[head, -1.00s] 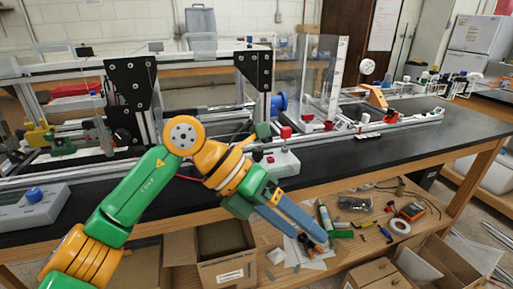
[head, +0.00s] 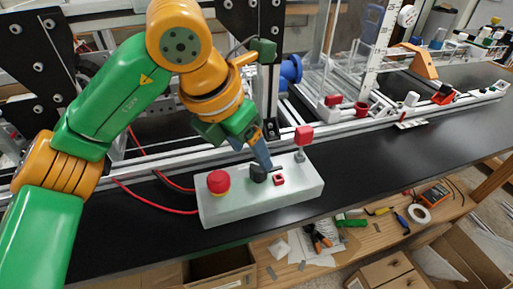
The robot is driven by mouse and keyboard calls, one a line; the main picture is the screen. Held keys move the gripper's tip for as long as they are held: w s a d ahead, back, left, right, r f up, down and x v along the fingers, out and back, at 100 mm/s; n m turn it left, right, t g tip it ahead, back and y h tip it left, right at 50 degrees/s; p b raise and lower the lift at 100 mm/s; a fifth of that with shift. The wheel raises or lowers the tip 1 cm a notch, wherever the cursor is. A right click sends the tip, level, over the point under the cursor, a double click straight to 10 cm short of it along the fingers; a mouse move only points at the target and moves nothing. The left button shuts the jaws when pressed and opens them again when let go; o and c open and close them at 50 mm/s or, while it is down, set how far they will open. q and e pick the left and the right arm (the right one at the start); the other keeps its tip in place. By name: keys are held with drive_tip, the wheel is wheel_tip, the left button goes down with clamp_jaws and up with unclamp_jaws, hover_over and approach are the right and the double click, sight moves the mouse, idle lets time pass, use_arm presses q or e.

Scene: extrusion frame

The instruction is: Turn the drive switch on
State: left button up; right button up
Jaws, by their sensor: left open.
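A pale grey control box (head: 235,205) sits on the black bench top. On it are a round red button (head: 218,182) at the left, a dark knob (head: 257,175) in the middle, and a small red switch (head: 279,181) to its right. No label shows which one is the drive switch. My left gripper (head: 262,158) points down over the box, with its blue-grey fingers just above or beside the dark knob. It is open; I cannot tell whether the fingers touch the knob, as they partly hide it. My right gripper is not in view.
A red block on a short post (head: 304,136) stands at the box's back right corner. Red cables (head: 155,202) run left from the box. The aluminium extrusion frame (head: 345,130) lies behind. The black bench top (head: 400,160) to the right is clear.

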sight(257, 166)
use_arm(q)
drive_tip(key=f, duration=0.2)
drive_tip(key=d+f, duration=0.1)
drive_tip(key=shift+d+f, duration=0.1)
drive_tip(key=shift+f, duration=0.25)
drive_tip(key=shift+w+f, duration=0.35)
drive_tip(key=shift+w, duration=0.05)
drive_tip(key=shift+s+r, duration=0.1)
drive_tip(key=shift+s, duration=0.05)
drive_tip(key=c, duration=0.6)
clamp_jaws()
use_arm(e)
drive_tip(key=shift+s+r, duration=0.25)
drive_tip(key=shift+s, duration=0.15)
